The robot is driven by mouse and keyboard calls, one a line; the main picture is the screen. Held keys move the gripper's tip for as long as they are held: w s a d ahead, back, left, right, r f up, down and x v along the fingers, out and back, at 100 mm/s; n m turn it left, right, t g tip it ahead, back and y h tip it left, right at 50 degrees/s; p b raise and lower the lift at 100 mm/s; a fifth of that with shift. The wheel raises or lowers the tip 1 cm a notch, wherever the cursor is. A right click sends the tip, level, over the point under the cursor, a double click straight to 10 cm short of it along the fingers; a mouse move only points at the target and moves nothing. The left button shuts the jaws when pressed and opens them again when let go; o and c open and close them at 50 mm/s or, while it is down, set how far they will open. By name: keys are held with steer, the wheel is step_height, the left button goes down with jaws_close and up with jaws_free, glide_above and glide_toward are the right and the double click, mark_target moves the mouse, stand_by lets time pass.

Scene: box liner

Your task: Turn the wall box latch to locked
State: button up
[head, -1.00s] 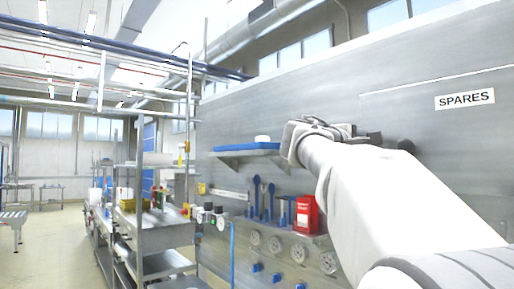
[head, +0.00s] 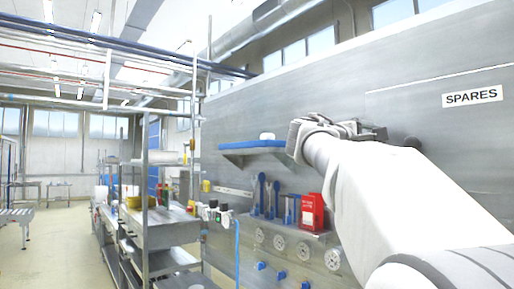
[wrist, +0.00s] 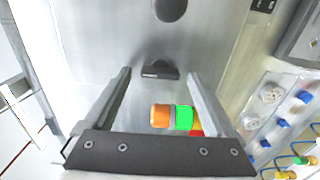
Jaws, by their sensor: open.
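The wall box is a grey metal panel with a SPARES label (head: 472,96) on the wall at the right of the head view. In the wrist view, a dark bar-shaped piece with a small label (wrist: 157,70) sticks out from the grey panel (wrist: 105,35). A dark round knob (wrist: 170,8) shows above it, cut by the frame's top. I cannot tell which of the two is the latch. My gripper (wrist: 160,76) is open, its fingers on either side of the bar-shaped piece, with no clear contact. In the head view my gripper (head: 378,132) is near the panel, partly hiding the fittings.
An orange, green and red object (wrist: 175,117) shows between my fingers, lower in the wrist view.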

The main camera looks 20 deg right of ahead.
steer(key=b+v, duration=0.2)
steer(key=v, duration=1.5)
steer(key=shift+a+b, duration=0.25)
steer(key=shift+b, duration=0.05)
steer(key=shift+s, duration=0.1)
steer(key=s+a+f+y, duration=0.1)
steer(key=a+f+y, duration=0.15)
steer(key=f, duration=0.55)
steer(key=s+a+f+t+y, duration=0.1)
steer(key=f+y, duration=0.3)
steer(key=f, duration=0.4)
steer(key=s+a+f+y, duration=0.1)
steer(key=a+f+y, duration=0.15)
steer(key=f, duration=0.55)
steer(key=s+a+f+m+y, duration=0.1)
steer(key=s+a+f+y, duration=0.3)
steer(key=f, duration=0.5)
steer(key=s+a+f+m+y, duration=0.2)
steer(key=s+a+f+y, duration=0.2)
steer(key=a+f, duration=0.3)
step_height(320, 180, down, 4)
steer(key=shift+s+r, duration=0.2)
steer(key=shift+s, duration=0.15)
steer(key=shift+a, duration=0.1)
steer(key=c, duration=0.6)
steer(key=shift+m, duration=0.3)
steer(key=shift+c, duration=0.2)
